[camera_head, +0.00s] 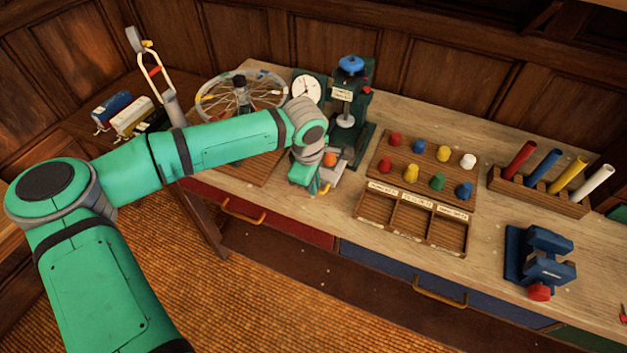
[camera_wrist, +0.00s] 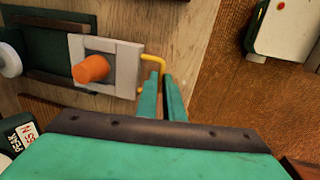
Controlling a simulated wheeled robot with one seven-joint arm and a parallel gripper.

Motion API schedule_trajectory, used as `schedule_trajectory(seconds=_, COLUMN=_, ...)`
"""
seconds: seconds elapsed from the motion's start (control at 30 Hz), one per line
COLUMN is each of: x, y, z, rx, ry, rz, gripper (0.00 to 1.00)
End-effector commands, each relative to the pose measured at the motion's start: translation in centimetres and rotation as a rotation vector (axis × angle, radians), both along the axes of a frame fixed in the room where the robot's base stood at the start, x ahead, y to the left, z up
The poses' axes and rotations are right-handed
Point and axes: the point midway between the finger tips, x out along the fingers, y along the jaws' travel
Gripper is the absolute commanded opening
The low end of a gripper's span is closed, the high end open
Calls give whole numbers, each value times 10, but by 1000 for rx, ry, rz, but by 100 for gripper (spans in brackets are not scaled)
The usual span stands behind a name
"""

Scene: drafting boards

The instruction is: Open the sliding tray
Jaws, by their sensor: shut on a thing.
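The sliding tray (camera_wrist: 122,60) is a light grey plate with a yellow loop handle (camera_wrist: 160,58) on its front end. An orange cylinder (camera_wrist: 92,68) stands on it, and it also shows in the head view (camera_head: 330,160). The tray sits at the end of a dark green bed (camera_wrist: 45,45), its grey front end beyond the green part. My gripper (camera_wrist: 164,85) is shut on the yellow handle, whose bar runs between the two green fingers. In the head view my arm partly hides the tray, and the handle (camera_head: 323,190) shows at the bench's front.
A green press (camera_head: 352,110) with a blue knob and a white dial (camera_head: 306,89) stand behind the tray. A peg board (camera_head: 425,165) and a compartment box (camera_head: 411,222) lie to the right. A spoked wheel (camera_head: 215,100) is left. The floor before the bench is clear.

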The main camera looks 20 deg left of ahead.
Motion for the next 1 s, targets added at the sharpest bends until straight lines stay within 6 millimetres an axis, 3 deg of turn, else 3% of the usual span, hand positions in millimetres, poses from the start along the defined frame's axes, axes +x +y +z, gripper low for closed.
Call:
schedule_trajectory(seconds=0.13, x=1, y=4, z=0, rx=9, ry=0, rz=4, gripper=0)
schedule_trajectory(seconds=0.2, x=0, y=4, z=0, rx=9, ry=1, rz=4, gripper=24)
schedule_trajectory(seconds=0.23, x=0, y=4, z=0, rx=7, ry=1, rz=4, gripper=26)
schedule_trajectory(seconds=0.63, x=-2, y=8, z=8, rx=6, ry=-1, rz=10, gripper=26)
schedule_trajectory(seconds=1.0, x=-11, y=2, z=71, rx=7, ry=-1, rz=0, gripper=26)
